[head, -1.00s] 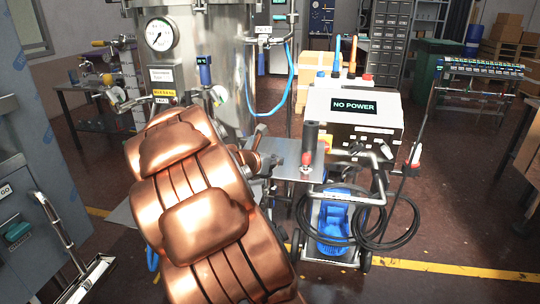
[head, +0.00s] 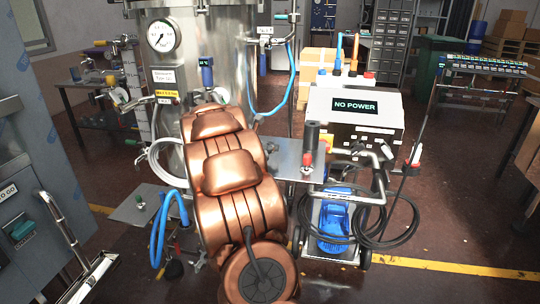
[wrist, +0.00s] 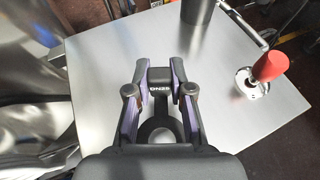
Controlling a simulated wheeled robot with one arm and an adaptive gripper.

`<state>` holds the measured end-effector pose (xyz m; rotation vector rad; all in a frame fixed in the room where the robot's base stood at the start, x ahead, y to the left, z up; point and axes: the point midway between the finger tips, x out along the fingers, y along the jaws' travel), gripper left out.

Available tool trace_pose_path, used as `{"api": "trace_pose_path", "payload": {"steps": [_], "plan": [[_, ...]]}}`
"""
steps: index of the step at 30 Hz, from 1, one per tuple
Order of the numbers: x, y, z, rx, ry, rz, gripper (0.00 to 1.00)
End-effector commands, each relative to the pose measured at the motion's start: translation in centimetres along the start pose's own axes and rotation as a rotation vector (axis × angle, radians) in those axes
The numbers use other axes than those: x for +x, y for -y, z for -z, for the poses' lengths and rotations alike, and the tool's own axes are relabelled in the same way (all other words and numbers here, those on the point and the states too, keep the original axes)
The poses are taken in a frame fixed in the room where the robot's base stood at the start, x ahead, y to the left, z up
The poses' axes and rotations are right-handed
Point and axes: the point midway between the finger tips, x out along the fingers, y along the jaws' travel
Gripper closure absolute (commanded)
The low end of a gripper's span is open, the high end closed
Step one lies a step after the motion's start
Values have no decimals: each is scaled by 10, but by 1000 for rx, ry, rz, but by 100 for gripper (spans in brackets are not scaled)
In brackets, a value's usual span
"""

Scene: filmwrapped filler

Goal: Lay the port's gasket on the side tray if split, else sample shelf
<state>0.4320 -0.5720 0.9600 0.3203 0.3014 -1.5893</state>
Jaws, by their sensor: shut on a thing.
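In the wrist view my gripper (wrist: 159,76) is shut on a dark piece with white lettering (wrist: 159,88). A ring shape shows below it, between the fingers; I cannot tell whether it is the gasket or whether it is split. The gripper is above a bare grey metal plate (wrist: 95,75). Another metal plate (head: 140,207) is lower left of the vessel. I cannot tell which is the side tray or sample shelf.
A red-knobbed fitting (wrist: 271,66) and a grey cylinder (wrist: 198,10) stand at the plate's far right part. The steel vessel (head: 232,60) is close behind. A blue pump cart (head: 337,215) and a "NO POWER" box (head: 352,118) are to the right.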

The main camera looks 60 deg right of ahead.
Motion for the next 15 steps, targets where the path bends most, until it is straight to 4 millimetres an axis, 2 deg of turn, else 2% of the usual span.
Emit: {"api": "trace_pose_path", "payload": {"steps": [6, 15], "plan": [[12, -1, 27, -2, -2, 0, 100], [14, -1, 31, 2, 1, -1, 100]]}}
